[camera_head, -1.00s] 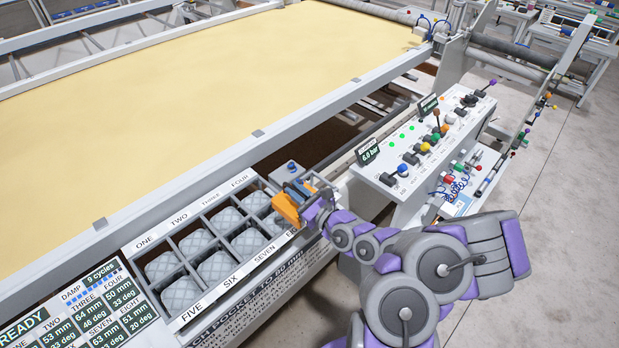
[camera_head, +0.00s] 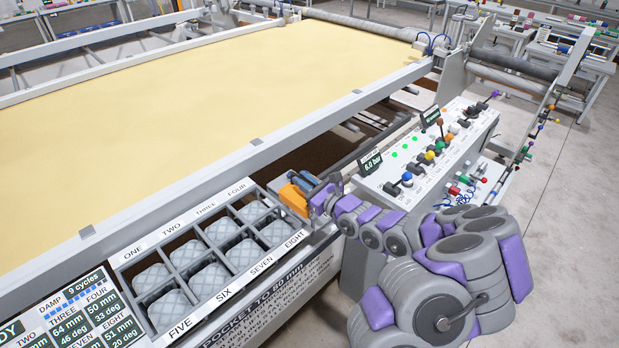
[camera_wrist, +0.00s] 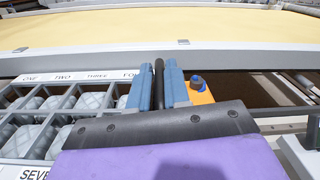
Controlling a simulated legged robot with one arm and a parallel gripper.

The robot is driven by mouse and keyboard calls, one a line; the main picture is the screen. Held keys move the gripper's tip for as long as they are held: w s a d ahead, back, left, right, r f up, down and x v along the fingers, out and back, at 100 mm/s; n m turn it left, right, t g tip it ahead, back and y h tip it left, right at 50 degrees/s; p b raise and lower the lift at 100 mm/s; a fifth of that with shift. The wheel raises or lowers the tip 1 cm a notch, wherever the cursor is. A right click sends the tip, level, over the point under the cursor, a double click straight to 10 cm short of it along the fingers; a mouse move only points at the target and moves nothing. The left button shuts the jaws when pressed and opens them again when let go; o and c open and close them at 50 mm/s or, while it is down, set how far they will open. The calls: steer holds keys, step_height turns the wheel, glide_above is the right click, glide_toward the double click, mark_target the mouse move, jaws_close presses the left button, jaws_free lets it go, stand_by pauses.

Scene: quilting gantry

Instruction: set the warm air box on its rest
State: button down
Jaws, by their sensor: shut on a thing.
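The warm air box (camera_head: 294,199) is orange and sits at the right end of the compartment tray in the head view. My gripper (camera_head: 309,184) has blue fingers and is shut on the box's dark bar handle, which shows between the fingers in the wrist view (camera_wrist: 159,82). An orange part of the box with a blue knob in front of it (camera_wrist: 204,94) shows right of the fingers. The rest is not clearly visible; the box and my gripper cover that end of the tray. I cannot tell whether the box touches what is below.
The tray (camera_head: 258,198) has several numbered compartments with grey quilted pads. A readout board (camera_head: 88,318) is at lower left.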

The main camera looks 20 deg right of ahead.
steer(key=w+d, duration=0.2)
steer(key=w+d+f, duration=0.1)
steer(key=w+d, duration=0.1)
steer(key=shift+w+d+b, duration=0.1)
steer(key=shift+d+b, duration=0.2)
steer(key=shift+w+d, duration=0.1)
steer(key=shift+w, duration=0.2)
steer(key=shift+w+r, duration=0.15)
steer(key=shift+w, duration=0.25)
step_height(320, 180, down, 4)
steer(key=shift+w+d+r+b, duration=0.15)
steer(key=shift+r+b, duration=0.1)
steer(key=shift+b, duration=0.4)
steer(key=shift+d, duration=0.2)
steer(key=shift+a, duration=0.1)
steer(key=shift+a+f, duration=0.15)
steer(key=shift+f, duration=0.25)
